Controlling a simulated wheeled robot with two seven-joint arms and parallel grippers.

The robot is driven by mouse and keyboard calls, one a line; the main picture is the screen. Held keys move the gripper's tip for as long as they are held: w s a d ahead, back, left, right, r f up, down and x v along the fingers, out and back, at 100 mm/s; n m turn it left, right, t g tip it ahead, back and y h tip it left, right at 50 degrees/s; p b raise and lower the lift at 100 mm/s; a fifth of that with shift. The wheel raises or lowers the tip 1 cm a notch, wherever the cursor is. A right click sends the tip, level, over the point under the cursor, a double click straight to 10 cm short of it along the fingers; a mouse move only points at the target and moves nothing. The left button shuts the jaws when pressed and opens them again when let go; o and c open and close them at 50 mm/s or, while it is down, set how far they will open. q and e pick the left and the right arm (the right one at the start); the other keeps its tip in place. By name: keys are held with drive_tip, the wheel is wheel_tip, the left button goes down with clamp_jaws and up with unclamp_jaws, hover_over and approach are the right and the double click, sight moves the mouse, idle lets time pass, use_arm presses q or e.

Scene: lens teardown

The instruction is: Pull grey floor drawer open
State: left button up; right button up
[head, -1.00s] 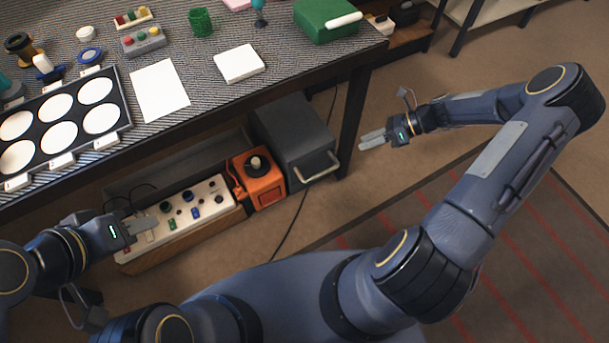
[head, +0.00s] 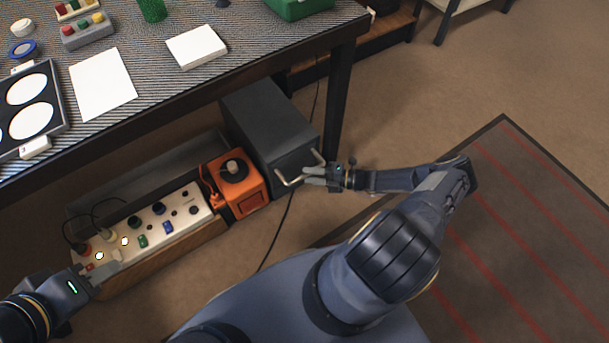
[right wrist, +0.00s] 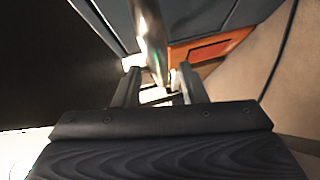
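My right gripper (head: 308,176) is at the handle. In the right wrist view the handle bar (right wrist: 150,35) runs between the two spread fingers (right wrist: 160,88), with space beside it. Whether either finger touches the bar is unclear. My left gripper (head: 108,264) is low at the left end of the switch panel (head: 185,222); its finger gap cannot be made out.
A bench leg (head: 340,105) rises just behind the handle side. A dark cable (head: 275,235) lies on the floor.

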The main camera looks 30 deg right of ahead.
drive_tip(key=shift+x, duration=1.25)
clamp_jaws()
